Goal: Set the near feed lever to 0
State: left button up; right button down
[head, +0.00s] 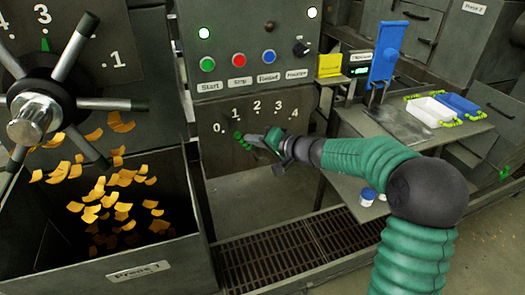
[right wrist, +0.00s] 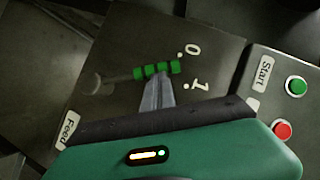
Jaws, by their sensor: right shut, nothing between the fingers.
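The feed lever has a ridged green handle (head: 241,139) in front of the dark panel with the 0 to 4 scale. In the right wrist view its green handle (right wrist: 156,70) points between the 0 and 1 marks, closer to 0. My right gripper (head: 263,140) is shut and empty beside the handle. In the right wrist view its fingertips (right wrist: 157,82) are right at the handle, on the side of the higher numbers. I cannot tell for sure whether they touch it. The 0 mark (right wrist: 192,50) is in clear view. My left gripper is not in view.
Start, stop and other buttons (head: 239,59) sit above the scale. A spoked handwheel (head: 32,118) and a bin (head: 100,270) with orange flakes stand at left. A side table (head: 395,125) holds white (head: 432,110) and blue (head: 458,102) trays. A floor grate (head: 270,255) lies below.

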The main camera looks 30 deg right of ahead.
jog(key=shift+w+a+f+n+g+h+b, duration=0.15)
jog(key=shift+a+f+n+h+b, duration=0.15)
jog(key=shift+a+b, duration=0.35)
jog(key=shift+w+a+f+n+g+h+b, duration=0.1)
jog(key=shift+a+f+n+g+h+b, duration=0.2)
jog(key=shift+b, duration=0.65)
jog(key=shift+r, duration=0.15)
jog(key=shift+d, duration=0.15)
